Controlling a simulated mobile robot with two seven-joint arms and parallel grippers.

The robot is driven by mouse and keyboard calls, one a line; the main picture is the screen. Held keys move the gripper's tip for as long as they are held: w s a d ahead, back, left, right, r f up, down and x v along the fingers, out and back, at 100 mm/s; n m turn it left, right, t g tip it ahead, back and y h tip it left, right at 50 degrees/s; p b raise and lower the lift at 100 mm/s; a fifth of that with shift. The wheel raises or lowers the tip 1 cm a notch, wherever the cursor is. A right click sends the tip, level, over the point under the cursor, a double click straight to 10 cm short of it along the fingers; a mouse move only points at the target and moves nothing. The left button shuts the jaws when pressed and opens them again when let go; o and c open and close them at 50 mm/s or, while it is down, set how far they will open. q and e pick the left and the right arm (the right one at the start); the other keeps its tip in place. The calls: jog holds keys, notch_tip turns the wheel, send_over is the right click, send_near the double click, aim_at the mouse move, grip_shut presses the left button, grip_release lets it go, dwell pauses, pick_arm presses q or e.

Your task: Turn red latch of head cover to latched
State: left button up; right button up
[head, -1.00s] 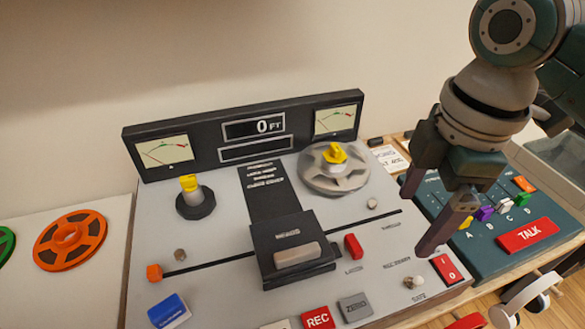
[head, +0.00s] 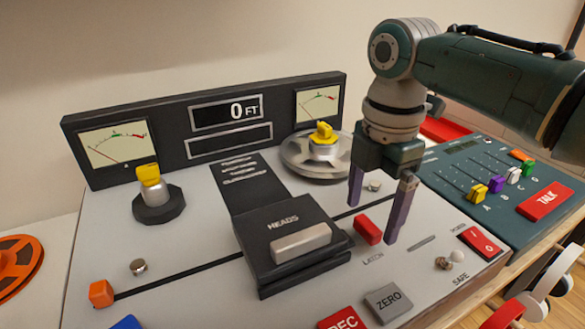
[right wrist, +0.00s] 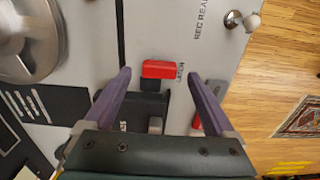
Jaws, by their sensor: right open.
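The red latch (head: 368,230) is a small red block on the tape deck's grey top, just right of the black head cover (head: 290,222). The cover is marked HEADS and has a grey bar on its front. My right gripper (head: 370,222) is open and empty, with its purple fingers above the deck around the latch's position. In the right wrist view the red latch (right wrist: 158,69) lies between and slightly beyond the two open fingertips (right wrist: 158,77), with no contact visible. The lettering beside the latch is partly readable. My left gripper is not in view.
A grey reel (head: 318,158) with a yellow knob stands behind the latch. A ZERO button (head: 388,303), a red power switch (head: 479,242) and small knobs lie in front and to the right. The green talk console (head: 490,190) stands further right.

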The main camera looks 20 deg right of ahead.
jog(key=shift+f, duration=1.15)
jog(key=shift+c, duration=0.2)
jog(key=shift+r, duration=0.1)
jog(key=c, duration=1.3)
